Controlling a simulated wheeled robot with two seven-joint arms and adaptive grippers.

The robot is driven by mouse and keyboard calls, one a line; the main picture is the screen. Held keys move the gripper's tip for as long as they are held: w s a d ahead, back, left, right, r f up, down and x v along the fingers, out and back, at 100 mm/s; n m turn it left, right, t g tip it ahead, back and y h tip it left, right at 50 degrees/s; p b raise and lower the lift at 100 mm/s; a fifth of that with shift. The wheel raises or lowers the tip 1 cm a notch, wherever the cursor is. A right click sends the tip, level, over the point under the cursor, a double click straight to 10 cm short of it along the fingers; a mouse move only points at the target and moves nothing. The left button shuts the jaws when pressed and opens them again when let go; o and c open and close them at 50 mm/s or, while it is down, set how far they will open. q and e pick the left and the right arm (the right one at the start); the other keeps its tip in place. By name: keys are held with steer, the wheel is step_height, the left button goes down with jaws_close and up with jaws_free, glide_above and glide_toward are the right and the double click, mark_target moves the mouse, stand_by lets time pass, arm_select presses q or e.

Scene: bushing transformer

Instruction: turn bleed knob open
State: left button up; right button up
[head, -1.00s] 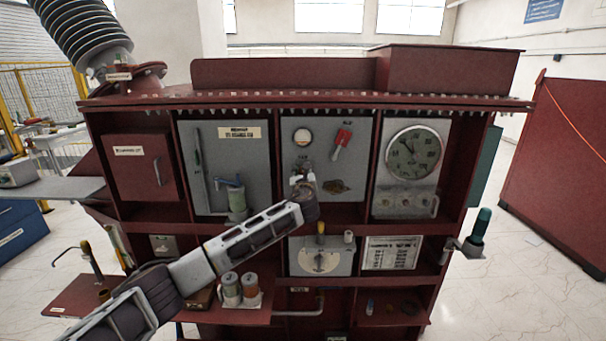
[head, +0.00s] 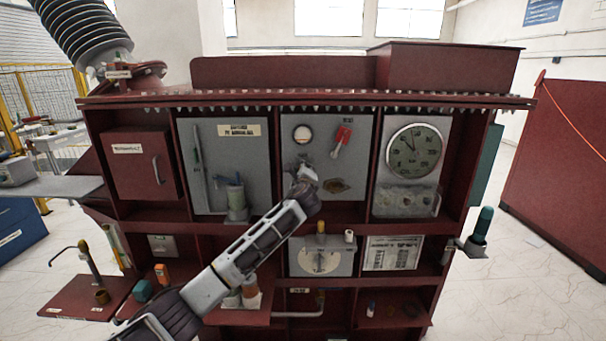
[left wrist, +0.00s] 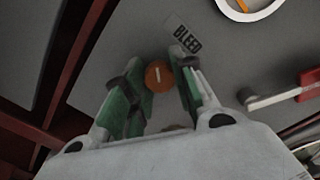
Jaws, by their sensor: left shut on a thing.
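The bleed knob (left wrist: 159,75) is a small round orange knob with a white line across its face. It shows in the left wrist view on a grey panel, below a label reading BLEED (left wrist: 187,39). My left gripper (left wrist: 150,72) has its green-padded fingers on either side of the knob and is shut on it. In the head view my left gripper (head: 305,178) reaches the grey panel (head: 362,135) in the cabinet's upper middle and hides the knob there. My right gripper is not in view.
A round gauge (head: 302,134) and a red-handled lever (head: 341,141) are on the same panel. The lever's red handle also shows in the left wrist view (left wrist: 309,80). A large dial (head: 414,152) is to the right. Cabinet shelves and dividers surround the panel.

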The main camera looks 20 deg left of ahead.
arm_select(q)
steer(key=shift+f+n+b, duration=0.1)
steer(key=shift+n+b, duration=1.15)
steer(key=shift+n, duration=2.65)
steer(key=o, duration=1.1)
steer(key=shift+c, duration=0.2)
steer(key=v, duration=1.2)
steer(key=shift+a, duration=0.15)
